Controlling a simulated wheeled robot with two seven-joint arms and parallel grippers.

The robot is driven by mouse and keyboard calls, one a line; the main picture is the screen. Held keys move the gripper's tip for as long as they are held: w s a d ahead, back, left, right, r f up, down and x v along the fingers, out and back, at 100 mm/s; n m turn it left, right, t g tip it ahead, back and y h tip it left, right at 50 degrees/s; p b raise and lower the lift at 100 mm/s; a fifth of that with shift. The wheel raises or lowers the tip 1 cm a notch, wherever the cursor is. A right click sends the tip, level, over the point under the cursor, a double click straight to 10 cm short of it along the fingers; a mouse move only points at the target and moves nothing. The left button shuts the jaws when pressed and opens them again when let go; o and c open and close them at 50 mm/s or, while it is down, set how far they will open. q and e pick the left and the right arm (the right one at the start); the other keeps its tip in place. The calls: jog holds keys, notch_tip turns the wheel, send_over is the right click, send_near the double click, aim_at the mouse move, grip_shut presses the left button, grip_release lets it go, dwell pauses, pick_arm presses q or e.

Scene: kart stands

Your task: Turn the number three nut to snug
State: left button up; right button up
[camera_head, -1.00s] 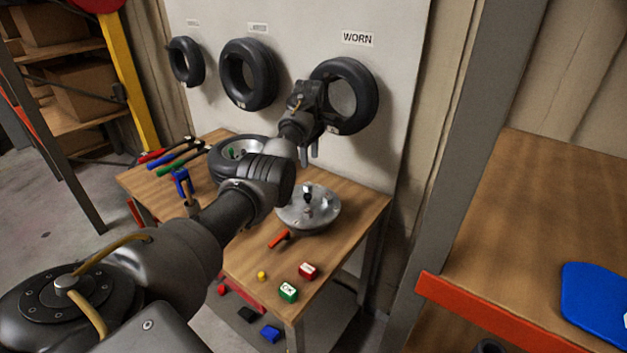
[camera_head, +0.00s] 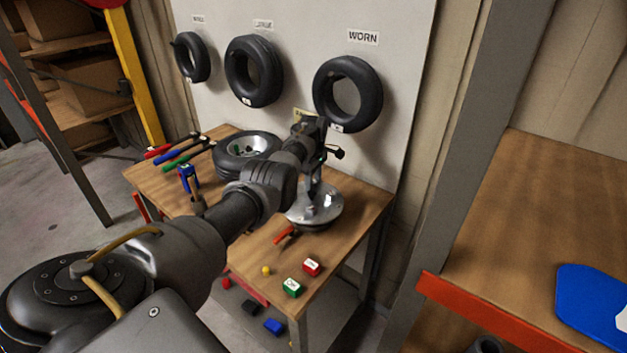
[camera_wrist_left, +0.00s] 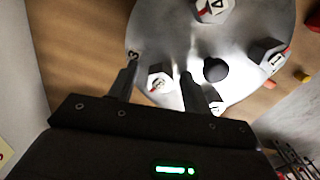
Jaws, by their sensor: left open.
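The round silver hub plate (camera_head: 328,213) lies on the wooden table; it fills the upper part of the left wrist view (camera_wrist_left: 165,28). A numeral 3 is marked on the plate beside a hex nut (camera_wrist_left: 160,80) with a red mark, the number three nut. My left gripper (camera_head: 311,196) is over the plate, pointing down. In the wrist view its open fingers (camera_wrist_left: 158,80) stand on either side of that nut; contact cannot be told. Other nuts show at the top (camera_wrist_left: 212,9) and right (camera_wrist_left: 268,56), around a dark central knob (camera_wrist_left: 215,70). My right gripper is not in view.
A wheel with tyre (camera_head: 243,156) lies behind my forearm. An orange-handled tool (camera_head: 284,235), a red block (camera_head: 312,266), a green block (camera_head: 292,288) and a yellow piece (camera_head: 266,270) lie at the table's front. Tyres hang on the back panel (camera_head: 408,60).

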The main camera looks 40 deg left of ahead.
pick_arm(q)
jog(key=c, duration=1)
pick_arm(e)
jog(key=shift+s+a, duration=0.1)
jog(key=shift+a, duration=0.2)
